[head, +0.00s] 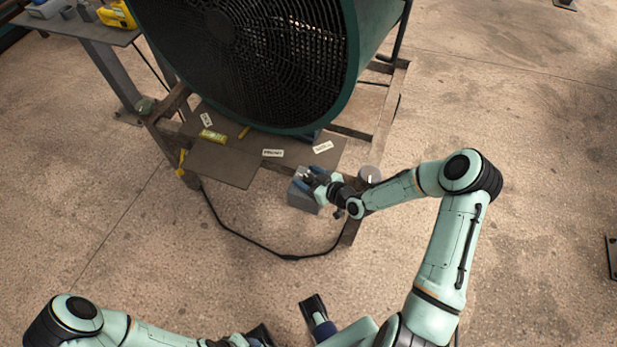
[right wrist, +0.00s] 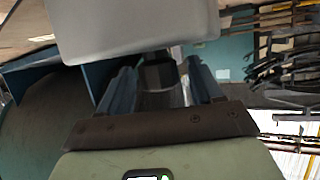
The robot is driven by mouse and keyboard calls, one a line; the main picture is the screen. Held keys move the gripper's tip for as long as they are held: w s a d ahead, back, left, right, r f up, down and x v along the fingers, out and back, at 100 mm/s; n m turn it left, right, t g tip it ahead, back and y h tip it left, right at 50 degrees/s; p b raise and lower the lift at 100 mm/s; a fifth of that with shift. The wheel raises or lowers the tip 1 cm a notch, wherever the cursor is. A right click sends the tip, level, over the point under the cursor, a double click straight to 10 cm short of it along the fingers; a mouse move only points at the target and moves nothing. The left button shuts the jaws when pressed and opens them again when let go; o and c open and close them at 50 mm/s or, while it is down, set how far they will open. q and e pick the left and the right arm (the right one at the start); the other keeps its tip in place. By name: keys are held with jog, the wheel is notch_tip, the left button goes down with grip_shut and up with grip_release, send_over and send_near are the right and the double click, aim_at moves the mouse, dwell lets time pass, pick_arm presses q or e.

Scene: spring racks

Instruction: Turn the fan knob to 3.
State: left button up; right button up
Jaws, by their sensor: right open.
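The large fan (head: 265,60) with its dark grille and green drum stands at the top of the head view. A small grey box (head: 303,197) sits at its base frame. My right gripper (head: 312,178) is at this box. In the right wrist view my right gripper (right wrist: 160,78) is open, its blue fingers apart. The grey box (right wrist: 130,25) fills the top there. A dark round piece, seemingly the knob (right wrist: 159,73), lies between the fingers; contact and its setting cannot be made out. My left arm is at the lower left, its gripper unclear near the bottom edge.
A brown board (head: 222,160) under the fan bears small labels and a yellow-green level (head: 212,136). A black cable (head: 250,244) loops over the floor. A table (head: 90,28) with tools stands at the upper left. The floor at right is mostly clear.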

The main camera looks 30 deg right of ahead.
jog(key=shift+c, duration=0.3)
jog(key=c, duration=0.9)
